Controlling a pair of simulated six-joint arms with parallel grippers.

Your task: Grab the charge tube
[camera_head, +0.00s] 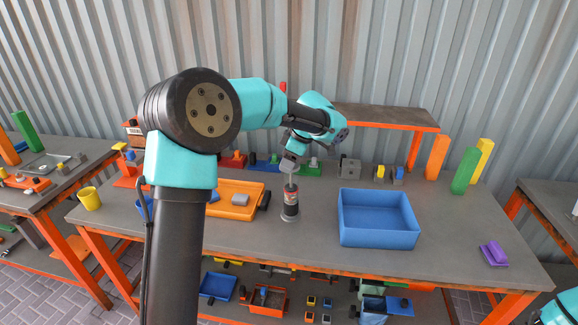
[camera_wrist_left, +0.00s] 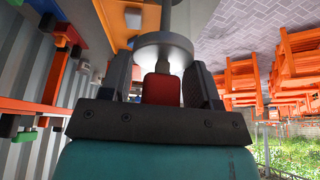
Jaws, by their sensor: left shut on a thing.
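The charge tube (camera_head: 290,203), as far as I can tell, is a slim dark cylinder with a red band and a grey lower end, upright at the middle of the workbench. I cannot tell if its bottom touches the bench. My left gripper (camera_head: 290,172) is above it, pointing down, shut on its upper end. In the left wrist view, a silver disc with a rod (camera_wrist_left: 164,47) and a red piece (camera_wrist_left: 161,88) show between the dark fingers of my left gripper (camera_wrist_left: 160,80). The fingers hide part of the held end. My right gripper is out of view.
A blue bin (camera_head: 378,238) stands right of the tube. An orange tray (camera_head: 238,210) lies to its left, close by. Coloured blocks and a grey block (camera_head: 350,168) line the back, under an orange shelf (camera_head: 385,118). A purple piece (camera_head: 493,253) lies at the right.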

